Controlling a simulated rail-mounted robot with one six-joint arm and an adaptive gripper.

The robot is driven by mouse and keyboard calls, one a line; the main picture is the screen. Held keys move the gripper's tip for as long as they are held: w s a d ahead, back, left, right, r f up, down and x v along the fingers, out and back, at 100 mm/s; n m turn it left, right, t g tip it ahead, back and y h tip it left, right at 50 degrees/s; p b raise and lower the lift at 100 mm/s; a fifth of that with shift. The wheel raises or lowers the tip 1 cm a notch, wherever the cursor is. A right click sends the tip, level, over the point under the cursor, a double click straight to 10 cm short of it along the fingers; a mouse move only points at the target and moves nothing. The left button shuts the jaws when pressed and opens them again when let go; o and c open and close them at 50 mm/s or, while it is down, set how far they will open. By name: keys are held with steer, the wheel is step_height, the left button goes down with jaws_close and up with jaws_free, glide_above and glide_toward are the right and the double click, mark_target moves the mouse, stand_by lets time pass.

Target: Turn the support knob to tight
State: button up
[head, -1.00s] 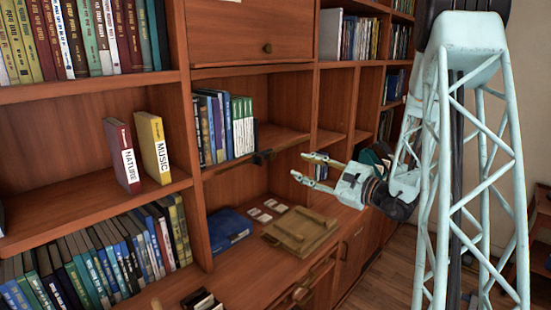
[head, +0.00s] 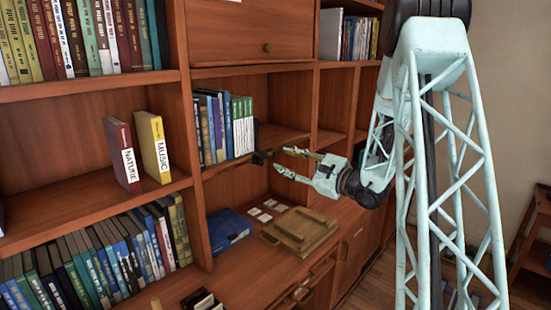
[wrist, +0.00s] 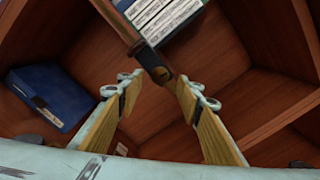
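The support knob (head: 262,156) is a small dark piece at the front edge of the middle shelf, beside the standing books. In the wrist view a dark knob end with a brassy spot (wrist: 162,74) shows between and just beyond my fingertips. My gripper (head: 289,161) is open, its two fingers pointing left toward the knob, with a small gap left in the head view. In the wrist view the two yellow-padded fingers (wrist: 155,88) are spread and hold nothing. Any tight or loose marking is too small to read.
Blue and white books (head: 240,125) stand on the shelf behind the knob. Below, a blue book (head: 228,228) and a wooden box or board (head: 300,230) lie on the counter. A shelf divider (head: 312,100) rises to the right of the knob's bay.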

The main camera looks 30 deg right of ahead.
mark_target(274, 156)
steer(key=shift+x, duration=2.65)
steer(key=shift+c, duration=0.7)
steer(key=c, duration=0.7)
